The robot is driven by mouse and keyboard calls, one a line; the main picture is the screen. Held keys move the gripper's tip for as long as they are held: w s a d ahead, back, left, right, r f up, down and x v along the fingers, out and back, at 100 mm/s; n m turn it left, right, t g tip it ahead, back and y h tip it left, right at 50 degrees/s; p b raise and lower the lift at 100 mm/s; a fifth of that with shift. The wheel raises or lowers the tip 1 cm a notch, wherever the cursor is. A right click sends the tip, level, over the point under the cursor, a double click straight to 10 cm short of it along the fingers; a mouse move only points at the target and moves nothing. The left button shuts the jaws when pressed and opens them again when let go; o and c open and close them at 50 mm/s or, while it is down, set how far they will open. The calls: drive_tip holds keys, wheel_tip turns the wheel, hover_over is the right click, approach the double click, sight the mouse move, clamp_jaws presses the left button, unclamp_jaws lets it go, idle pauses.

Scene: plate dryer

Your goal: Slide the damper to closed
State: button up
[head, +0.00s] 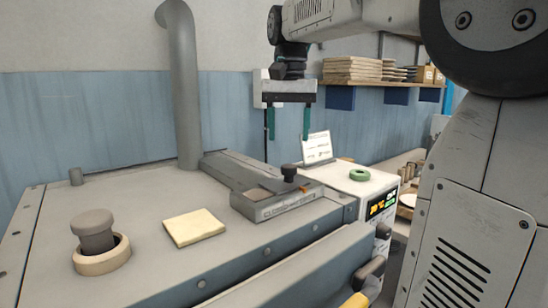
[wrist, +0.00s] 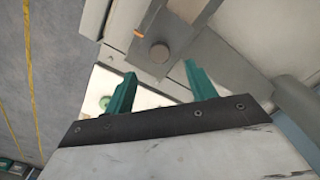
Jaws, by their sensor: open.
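The damper is a grey flat housing (head: 272,203) on top of the dryer, with a dark upright knob (head: 289,174) near its right side. The lettering on its front edge is too small to read. In the wrist view the round knob (wrist: 160,53) shows just beyond the fingertips, between them in the picture. My gripper (head: 287,138) points down with two teal fingers apart and nothing between them. It hangs above and behind the knob, not touching it. In the wrist view my gripper (wrist: 160,72) is also open and empty.
A grey duct pipe (head: 184,90) rises behind the dryer top (head: 140,210). A white control box (head: 355,185) bearing a green ring (head: 359,175) stands to the right.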

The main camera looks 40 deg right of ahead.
sight(289, 166)
drive_tip(key=f, duration=0.7)
drive_tip(key=shift+d+f, duration=0.2)
drive_tip(key=shift+f, duration=0.05)
